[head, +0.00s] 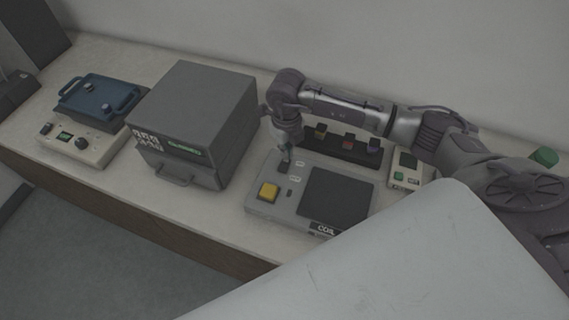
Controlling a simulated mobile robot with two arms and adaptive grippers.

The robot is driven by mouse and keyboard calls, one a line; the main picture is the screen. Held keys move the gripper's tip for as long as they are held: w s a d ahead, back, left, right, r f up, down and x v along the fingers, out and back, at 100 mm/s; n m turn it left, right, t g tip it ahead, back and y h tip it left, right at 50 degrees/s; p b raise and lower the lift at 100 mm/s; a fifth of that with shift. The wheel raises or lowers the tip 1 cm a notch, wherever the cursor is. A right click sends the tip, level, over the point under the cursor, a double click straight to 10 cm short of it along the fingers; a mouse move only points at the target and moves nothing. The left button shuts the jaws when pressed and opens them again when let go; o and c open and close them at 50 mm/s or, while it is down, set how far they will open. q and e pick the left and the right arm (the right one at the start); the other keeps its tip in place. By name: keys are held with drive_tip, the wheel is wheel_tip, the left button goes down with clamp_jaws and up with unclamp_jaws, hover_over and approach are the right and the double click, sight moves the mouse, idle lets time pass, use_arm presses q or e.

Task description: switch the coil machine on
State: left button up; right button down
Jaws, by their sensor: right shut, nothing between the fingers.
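The coil machine (282,211) is a flat grey box on the bench, with a dark square plate (335,198), a yellow square button (268,192) at its front left and a label reading "COIL" on its front. My right gripper (285,166) points down over the back left of the coil machine, behind the yellow button. It is shut and empty, its tips at or just above the panel; I cannot tell whether they touch. Small pale labels lie beside the tips. Any switch under the fingertips is hidden. My left gripper is out of view.
A grey box machine with a drawer (205,105) stands left of the coil machine. Further left is a blue-topped device (95,100). My pale body covers the lower right.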

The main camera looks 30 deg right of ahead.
drive_tip(key=shift+f+b, duration=1.05)
drive_tip(key=shift+f, duration=0.2)
idle(0.8)
drive_tip(key=shift+r, duration=0.15)
drive_tip(key=shift+r+p, duration=2.2)
drive_tip(key=shift+r, duration=1.25)
